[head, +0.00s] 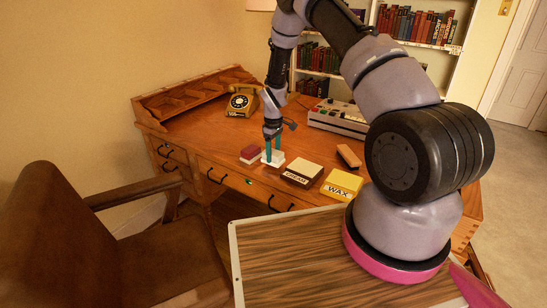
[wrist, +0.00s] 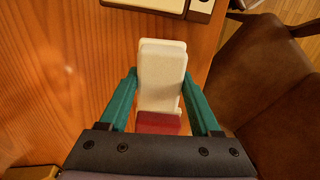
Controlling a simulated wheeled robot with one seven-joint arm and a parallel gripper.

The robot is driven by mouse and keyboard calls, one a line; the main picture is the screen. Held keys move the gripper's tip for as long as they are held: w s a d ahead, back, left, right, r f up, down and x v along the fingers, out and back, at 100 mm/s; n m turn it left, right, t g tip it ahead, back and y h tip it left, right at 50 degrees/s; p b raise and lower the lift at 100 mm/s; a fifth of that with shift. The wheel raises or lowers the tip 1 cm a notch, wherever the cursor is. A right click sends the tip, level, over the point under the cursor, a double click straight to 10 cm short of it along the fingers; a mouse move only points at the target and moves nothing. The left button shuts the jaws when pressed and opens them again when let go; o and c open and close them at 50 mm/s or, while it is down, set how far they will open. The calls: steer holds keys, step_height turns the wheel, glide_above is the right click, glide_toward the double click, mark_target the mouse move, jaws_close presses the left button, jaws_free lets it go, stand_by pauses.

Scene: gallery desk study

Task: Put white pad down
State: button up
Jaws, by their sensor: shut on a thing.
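The white pad (head: 277,162) is a pale, stepped block at the front part of the wooden desk (head: 200,135). My gripper (head: 271,152) points down over it, its teal fingers shut on its two sides. The wrist view also shows the white pad (wrist: 162,72) between the teal fingertips of my gripper (wrist: 161,74). The pad is at or very near the desk top; I cannot tell if it touches. A dark red pad (head: 251,154) lies just left of it in the head view; a red block (wrist: 158,123) shows at the white pad's near end in the wrist view.
A CREAM box (head: 301,172), a yellow WAX box (head: 341,184) and a brown block (head: 348,156) lie to the right. A telephone (head: 242,101) and a grey device (head: 338,117) stand farther back. A brown chair (head: 110,240) stands at the desk's front. Bare desk lies left.

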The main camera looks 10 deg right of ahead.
steer(key=shift+f, duration=0.85)
steer(key=shift+f, duration=0.1)
steer(key=o, duration=1.2)
